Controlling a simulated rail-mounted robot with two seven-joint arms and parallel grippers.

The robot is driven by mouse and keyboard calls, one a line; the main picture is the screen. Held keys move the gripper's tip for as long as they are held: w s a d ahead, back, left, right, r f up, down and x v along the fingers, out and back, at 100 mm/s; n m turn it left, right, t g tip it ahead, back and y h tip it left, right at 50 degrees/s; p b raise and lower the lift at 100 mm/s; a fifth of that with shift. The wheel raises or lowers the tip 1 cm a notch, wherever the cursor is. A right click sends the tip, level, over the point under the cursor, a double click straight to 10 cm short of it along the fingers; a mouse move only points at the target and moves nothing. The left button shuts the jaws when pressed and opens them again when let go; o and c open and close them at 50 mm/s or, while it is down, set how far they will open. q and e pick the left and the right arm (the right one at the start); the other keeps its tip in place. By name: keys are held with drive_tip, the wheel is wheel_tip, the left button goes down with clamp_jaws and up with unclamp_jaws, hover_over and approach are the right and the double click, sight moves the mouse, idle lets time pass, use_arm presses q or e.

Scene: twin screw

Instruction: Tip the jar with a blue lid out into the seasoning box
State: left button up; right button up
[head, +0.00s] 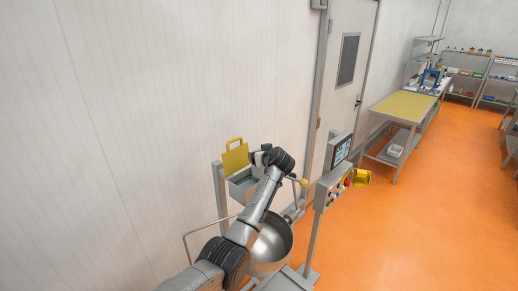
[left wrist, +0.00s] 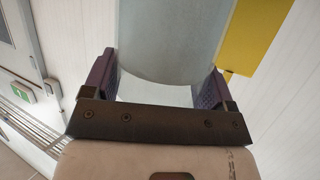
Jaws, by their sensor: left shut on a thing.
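My left gripper (left wrist: 155,90) is shut on a pale, translucent round jar (left wrist: 175,40), with a purple-padded finger on each side of it. No blue lid shows on the part of the jar in view. In the head view my left gripper (head: 262,156) is small and close to a grey box (head: 243,187) with an upright yellow panel (head: 236,158) with a handle; this looks like the seasoning box. The jar is hard to make out there. A yellow surface, likely that panel, shows beside the jar in the left wrist view (left wrist: 257,38). My right gripper is not in view.
A steel mixing bowl (head: 271,244) is below my left arm. A control post with a screen (head: 341,150) and buttons stands right of the gripper. A white wall is close behind. A yellow-topped table (head: 405,107) and shelves are farther off, with open orange floor.

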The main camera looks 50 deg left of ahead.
use_arm(q)
drive_tip(key=shift+a+n+g+p, duration=0.3)
drive_tip(key=shift+a, duration=0.6)
drive_tip(key=shift+r+n, duration=0.15)
drive_tip(key=shift+n, duration=0.35)
drive_tip(key=shift+r+n+t+h, duration=0.3)
drive_tip(key=shift+n+t, duration=0.3)
drive_tip(key=shift+t, duration=0.2)
drive_tip(key=shift+s+a+f+n+t+b, duration=0.1)
drive_tip(key=shift+s+n+t+b, duration=0.05)
drive_tip(key=shift+n+t+b, duration=0.45)
drive_tip(key=shift+r+p, duration=0.2)
drive_tip(key=shift+p, duration=0.15)
drive_tip(key=shift+h, duration=0.3)
